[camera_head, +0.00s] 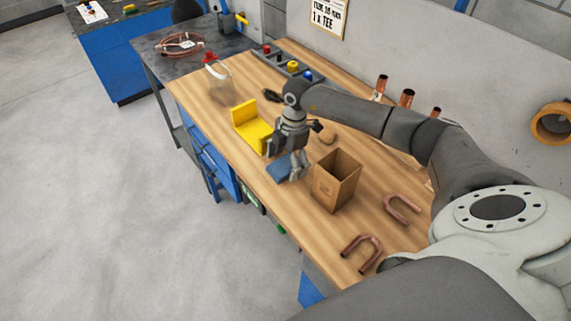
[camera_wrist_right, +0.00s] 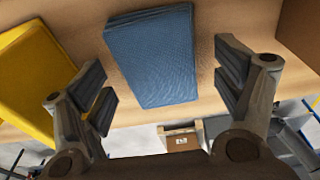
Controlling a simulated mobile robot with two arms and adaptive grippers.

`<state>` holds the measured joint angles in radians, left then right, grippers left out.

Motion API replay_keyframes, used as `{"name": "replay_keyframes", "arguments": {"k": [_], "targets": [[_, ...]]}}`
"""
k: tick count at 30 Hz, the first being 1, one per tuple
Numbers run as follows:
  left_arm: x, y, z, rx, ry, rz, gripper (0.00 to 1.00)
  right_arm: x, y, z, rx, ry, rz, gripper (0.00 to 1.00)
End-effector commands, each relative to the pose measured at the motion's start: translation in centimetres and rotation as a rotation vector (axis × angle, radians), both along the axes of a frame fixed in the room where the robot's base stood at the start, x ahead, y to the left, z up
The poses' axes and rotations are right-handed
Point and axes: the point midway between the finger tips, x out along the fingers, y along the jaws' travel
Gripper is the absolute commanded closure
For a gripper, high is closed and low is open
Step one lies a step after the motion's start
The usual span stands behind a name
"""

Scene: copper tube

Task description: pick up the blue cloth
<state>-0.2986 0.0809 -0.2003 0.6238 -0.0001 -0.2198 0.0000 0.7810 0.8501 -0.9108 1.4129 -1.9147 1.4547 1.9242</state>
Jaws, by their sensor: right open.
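The blue cloth (camera_head: 279,169) lies folded flat on the wooden workbench, near its front edge. In the right wrist view the cloth (camera_wrist_right: 152,55) is a blue, textured, four-sided piece lying between and beyond the fingers. My right gripper (camera_head: 297,166) is directly over the cloth and hides part of it in the head view. In the right wrist view the right gripper (camera_wrist_right: 165,92) is open, with its fingers wide apart and nothing between the pads. I cannot tell how high the fingertips are above the bench. My left gripper is not in view.
An open cardboard box (camera_head: 336,182) stands just right of the gripper. A yellow bracket-shaped piece (camera_head: 251,128) stands just left of it. Copper U-bends (camera_head: 402,209) lie on the right of the workbench (camera_head: 210,140). Upright copper tubes (camera_head: 407,98) stand along the wall.

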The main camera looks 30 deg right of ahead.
Motion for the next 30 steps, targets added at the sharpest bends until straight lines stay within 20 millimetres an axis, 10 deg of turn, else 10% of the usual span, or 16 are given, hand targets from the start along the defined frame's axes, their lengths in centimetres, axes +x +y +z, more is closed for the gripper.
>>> {"name": "replay_keyframes", "arguments": {"k": [4,15,30], "targets": [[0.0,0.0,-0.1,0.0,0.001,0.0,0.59,0.0,0.0,0.0,0.0,0.0,0.001,0.14],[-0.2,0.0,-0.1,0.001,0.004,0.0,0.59,0.0,0.0,0.0,0.001,0.0,0.001,0.62],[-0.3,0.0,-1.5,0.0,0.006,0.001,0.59,0.2,0.0,3.7,0.001,-0.007,0.001,0.63]]}}
